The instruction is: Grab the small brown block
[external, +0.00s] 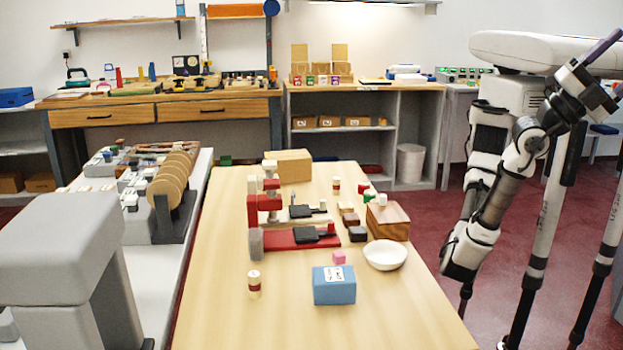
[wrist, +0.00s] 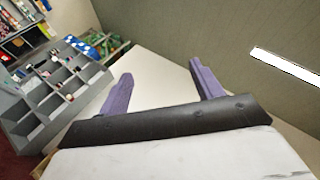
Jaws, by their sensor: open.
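A small brown block (external: 350,219) lies on the wooden table (external: 215,300), right of its middle. It sits in a short row between a lighter brown-topped block (external: 346,207) and a dark, nearly black block (external: 357,234), just left of a larger wooden box (external: 390,222). My gripper (external: 617,62) is raised at the upper right edge of the external view, far from the block and partly cut off. In the wrist view its two purple fingers (wrist: 160,70) are spread apart with nothing between them. The block does not show in the wrist view.
A white bowl (external: 385,255), a blue box (external: 334,286) and a pink cube (external: 339,258) stand in front of the blocks. A red and grey stand (external: 290,238) is left of them. Small red, green and white pieces lie behind. The table's front left is mostly clear.

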